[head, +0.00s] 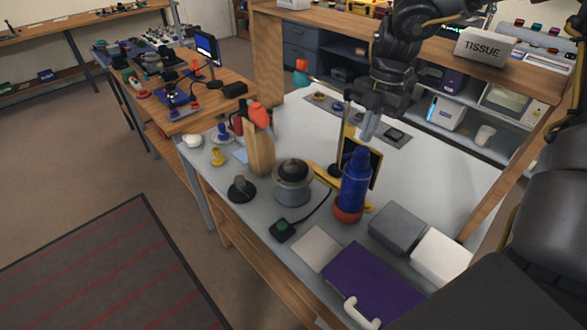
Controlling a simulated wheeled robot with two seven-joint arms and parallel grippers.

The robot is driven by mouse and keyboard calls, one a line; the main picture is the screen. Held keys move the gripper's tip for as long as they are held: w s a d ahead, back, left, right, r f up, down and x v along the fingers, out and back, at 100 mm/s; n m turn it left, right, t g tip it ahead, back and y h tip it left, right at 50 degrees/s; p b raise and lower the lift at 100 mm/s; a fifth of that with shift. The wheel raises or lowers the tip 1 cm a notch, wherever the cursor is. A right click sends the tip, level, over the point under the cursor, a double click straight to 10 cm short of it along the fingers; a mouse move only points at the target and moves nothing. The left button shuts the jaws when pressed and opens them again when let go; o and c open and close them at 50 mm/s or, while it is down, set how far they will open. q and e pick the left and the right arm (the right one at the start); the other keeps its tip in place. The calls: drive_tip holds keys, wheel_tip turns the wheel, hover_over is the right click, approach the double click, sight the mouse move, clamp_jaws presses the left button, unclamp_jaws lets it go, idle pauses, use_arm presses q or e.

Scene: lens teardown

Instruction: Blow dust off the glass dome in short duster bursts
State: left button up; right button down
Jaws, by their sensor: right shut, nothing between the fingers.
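A round grey holder with a dark, rounded top (292,172) stands near the middle of the white worktable (430,180). I cannot tell for sure whether that top is the glass dome, and dust on it is too small to see. A blue bottle-like canister (356,180) stands upright on an orange-red base, right of the holder. A red bulb (260,115) sits at the top of a wooden block (261,152); which of these is the duster is unclear. My right gripper (368,132) points down above and behind the blue canister, shut and empty. My left gripper is out of view.
A purple case (365,285) and grey and white boxes (398,228) fill the near right of the table. A tissue box (485,46) is on the back shelf.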

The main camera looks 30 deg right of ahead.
sight(363, 150)
drive_tip(key=shift+f, duration=0.1)
drive_tip(key=shift+f+b, duration=1.45)
drive_tip(key=shift+b, duration=0.05)
drive_tip(key=shift+r, duration=0.15)
idle(0.5)
drive_tip(key=shift+r+p, duration=0.9)
drive_tip(key=shift+r, duration=0.55)
idle(2.0)
drive_tip(key=shift+r+p, duration=1.6)
drive_tip(key=shift+r, duration=0.9)
